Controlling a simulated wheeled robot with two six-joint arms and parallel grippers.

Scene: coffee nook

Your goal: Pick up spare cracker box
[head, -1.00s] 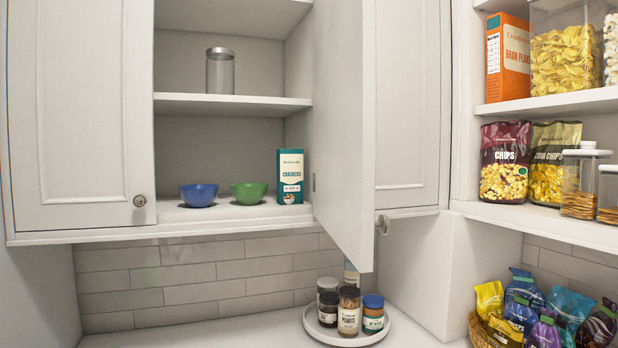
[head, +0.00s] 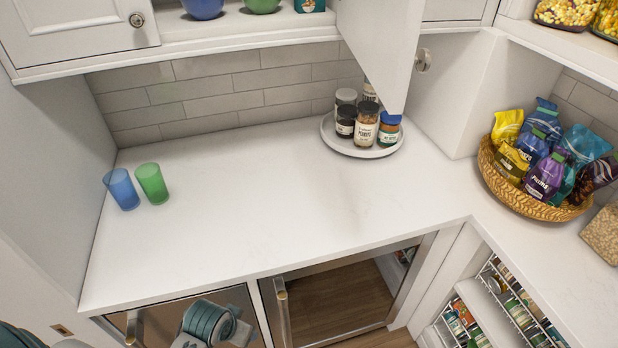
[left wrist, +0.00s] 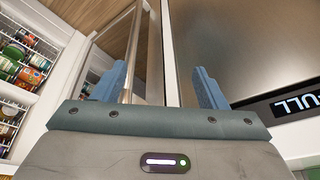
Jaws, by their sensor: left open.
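The cracker box (head: 310,6) stands in the open upper cabinet. Only its teal bottom edge with part of the picture shows at the top of the head view; the rest is cut off. My left gripper (left wrist: 160,88) shows in the left wrist view with its two blue fingers wide apart and nothing between them. It faces the fronts below the counter, far from the box. Part of my arm shows at the bottom of the head view, but no fingertips. My right gripper is not in view.
A blue bowl (head: 202,8) and a green bowl (head: 262,5) stand left of the box. The open cabinet door (head: 378,45) juts out at its right. Blue (head: 122,190) and green (head: 152,184) cups, a jar tray (head: 335,142) and a snack basket (head: 530,205) stand on the counter.

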